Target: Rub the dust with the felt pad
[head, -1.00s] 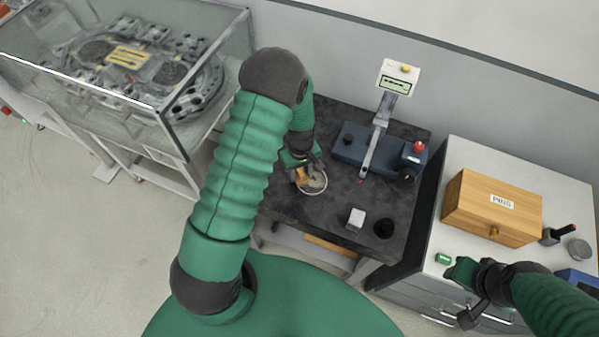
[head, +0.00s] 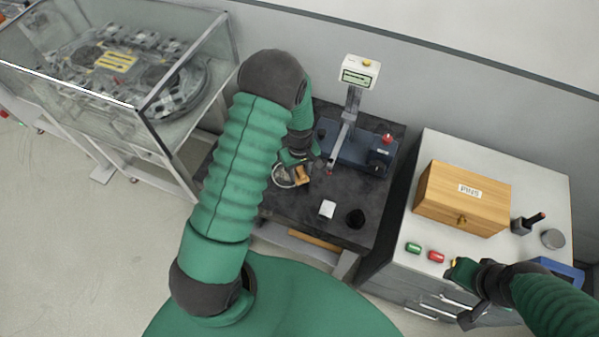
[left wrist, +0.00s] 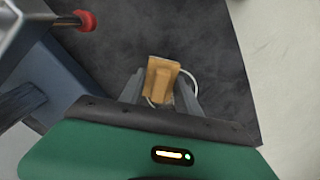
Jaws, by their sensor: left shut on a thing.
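My left gripper (head: 298,164) is shut on a tan block-like pad (left wrist: 160,80), which also shows in the head view (head: 303,175). The pad is low over the dark stone slab (head: 275,205), at the right part of a thin white ring (head: 277,180). The ring shows partly behind the pad in the left wrist view (left wrist: 194,84). I cannot make out the dust; arm and pad cover part of the ring. Whether the pad touches the slab is unclear. My right gripper (head: 456,268) is over the white cabinet's front edge, its jaws unclear.
A blue gauge stand (head: 350,145) with a display is close behind the left gripper. A white block (head: 327,209) and black round piece (head: 355,218) sit at the slab's front right. The cabinet (head: 425,165) holds a wooden PINS box (head: 462,207) and green and red cylinders (head: 436,257).

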